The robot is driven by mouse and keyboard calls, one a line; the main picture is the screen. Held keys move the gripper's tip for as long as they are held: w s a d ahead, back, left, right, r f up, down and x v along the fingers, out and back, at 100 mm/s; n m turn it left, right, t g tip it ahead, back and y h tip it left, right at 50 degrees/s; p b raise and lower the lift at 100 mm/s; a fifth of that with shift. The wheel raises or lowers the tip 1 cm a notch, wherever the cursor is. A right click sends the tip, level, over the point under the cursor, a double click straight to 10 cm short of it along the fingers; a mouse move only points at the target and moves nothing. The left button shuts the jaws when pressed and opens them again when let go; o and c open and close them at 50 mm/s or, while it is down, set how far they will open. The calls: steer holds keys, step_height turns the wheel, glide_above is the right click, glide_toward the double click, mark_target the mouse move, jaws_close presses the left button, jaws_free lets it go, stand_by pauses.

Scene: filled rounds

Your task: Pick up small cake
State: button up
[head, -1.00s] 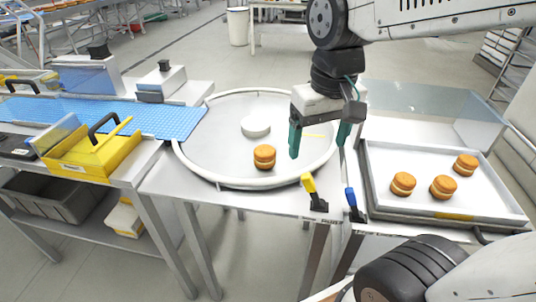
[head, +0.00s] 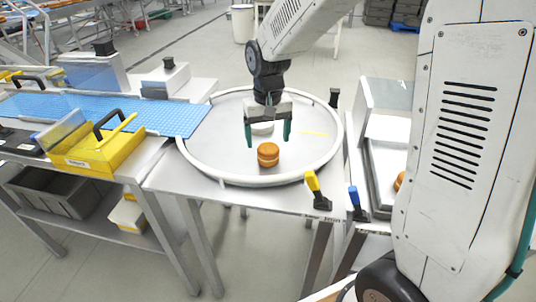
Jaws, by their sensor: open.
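In the head view, a small cake (head: 268,155), round and orange-brown with a pale filling band, stands on the round grey turntable (head: 215,150) with a white rim. My gripper (head: 267,143) points down over the turntable with its two green fingers apart and empty. The fingertips appear just above the cake, one to each side of it in the picture. I cannot tell the exact height or depth gap. A white round disc (head: 262,128) on the turntable is partly hidden behind my gripper.
A tray (head: 382,205) on the right is mostly hidden by my arm; part of another cake (head: 399,181) shows there. A blue conveyor belt (head: 110,112) and a yellow box (head: 95,150) stand left. Yellow (head: 313,185) and blue (head: 354,200) handles stand at the table's front edge.

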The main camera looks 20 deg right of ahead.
mark_target(268, 146)
steer(key=f, duration=0.5)
steer(key=shift+w+f, duration=0.2)
steer(key=shift+c, duration=0.3)
steer(key=c, duration=0.7)
